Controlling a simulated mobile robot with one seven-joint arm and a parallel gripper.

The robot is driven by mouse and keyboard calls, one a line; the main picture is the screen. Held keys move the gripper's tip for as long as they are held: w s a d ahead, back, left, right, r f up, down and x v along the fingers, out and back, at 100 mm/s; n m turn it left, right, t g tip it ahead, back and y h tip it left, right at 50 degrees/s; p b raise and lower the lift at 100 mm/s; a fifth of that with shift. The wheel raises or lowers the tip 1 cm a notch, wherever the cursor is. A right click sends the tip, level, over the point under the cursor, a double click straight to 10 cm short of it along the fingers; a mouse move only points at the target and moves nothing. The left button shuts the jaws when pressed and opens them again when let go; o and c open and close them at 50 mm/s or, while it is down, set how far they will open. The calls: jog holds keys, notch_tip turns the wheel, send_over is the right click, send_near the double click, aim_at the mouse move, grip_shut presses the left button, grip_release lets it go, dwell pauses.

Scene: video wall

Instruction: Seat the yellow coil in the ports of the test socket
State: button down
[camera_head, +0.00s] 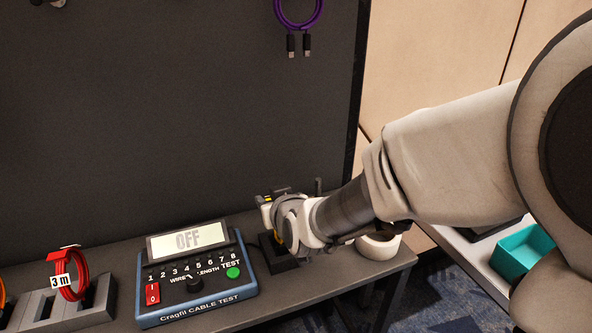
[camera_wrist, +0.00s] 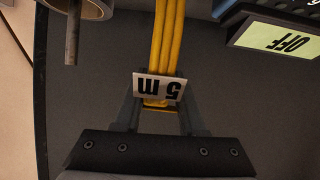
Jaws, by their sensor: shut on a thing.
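The yellow coil (camera_wrist: 168,45) runs up from between the jaws in the wrist view and carries a white "5 m" tag (camera_wrist: 158,87). My gripper (camera_wrist: 155,108) is shut on the coil near the tag. In the head view my gripper (camera_head: 272,212) is just right of the cable tester, over a dark block (camera_head: 283,262) that looks like the test socket. My wrist hides most of the coil and the top of that block, so I cannot tell whether the coil's plugs are in the ports.
The blue cable tester (camera_head: 197,290) reads "OFF" and stands left of the block. A red "3 m" coil (camera_head: 72,275) sits in a grey holder further left. A white round container (camera_head: 379,244) is right of my wrist. A purple cable (camera_head: 298,14) hangs above.

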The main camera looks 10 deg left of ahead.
jog(key=shift+f+b, duration=0.45)
jog(key=shift+b, duration=0.2)
jog(key=shift+c, duration=2)
grip_release()
jog(key=b+v, duration=0.2)
jog(key=v, duration=1.5)
jog(key=shift+b, duration=0.3)
jog(key=shift+s+d+r, duration=0.1)
jog(key=shift+s, duration=0.05)
